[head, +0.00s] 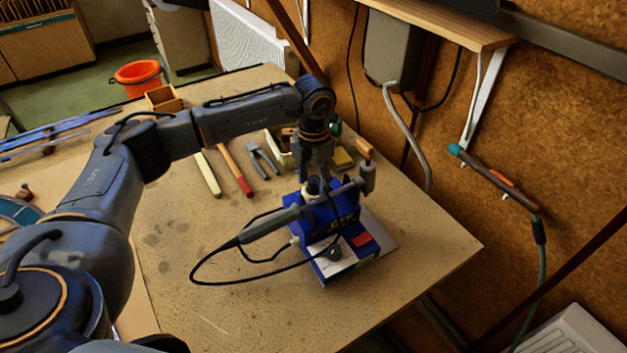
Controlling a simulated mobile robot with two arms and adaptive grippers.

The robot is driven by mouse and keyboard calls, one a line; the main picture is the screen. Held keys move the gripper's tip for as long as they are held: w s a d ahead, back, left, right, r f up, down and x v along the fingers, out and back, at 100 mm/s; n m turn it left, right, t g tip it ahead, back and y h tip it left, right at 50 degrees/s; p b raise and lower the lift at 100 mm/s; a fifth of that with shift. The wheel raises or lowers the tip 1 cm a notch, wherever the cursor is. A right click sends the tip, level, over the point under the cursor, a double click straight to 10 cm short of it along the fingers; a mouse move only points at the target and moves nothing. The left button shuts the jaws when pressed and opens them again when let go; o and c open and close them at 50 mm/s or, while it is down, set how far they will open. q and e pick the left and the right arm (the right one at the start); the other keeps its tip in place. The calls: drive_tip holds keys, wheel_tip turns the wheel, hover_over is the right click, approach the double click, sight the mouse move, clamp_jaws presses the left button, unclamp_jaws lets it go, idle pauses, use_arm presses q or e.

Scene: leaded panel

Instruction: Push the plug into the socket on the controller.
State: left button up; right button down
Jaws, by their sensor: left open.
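The controller (349,234) is a blue box with white lettering, a red patch and a dark knob on a pale front, on the workbench. A soldering iron (266,224) with a grey handle lies across its left side, by an upright holder. Its black cable loops left over the bench and back towards the controller. A small pale piece (294,242) at the controller's left edge may be the plug; I cannot tell whether it is seated. The socket is not clearly visible. My left gripper (322,181) points down, open, just above the controller's back; its fingertips are partly hidden.
Hand tools, including a red-handled one (235,170) and pliers (262,158), lie behind on the workbench (240,320). A small wooden box (164,98) stands at the back. The bench front is clear. A cork wall (560,130) rises at right.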

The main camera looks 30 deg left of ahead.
sight(314, 179)
use_arm(q)
drive_tip(key=shift+r, duration=0.1)
wheel_tip(314, 179, up, 12)
idle(0.5)
idle(0.4)
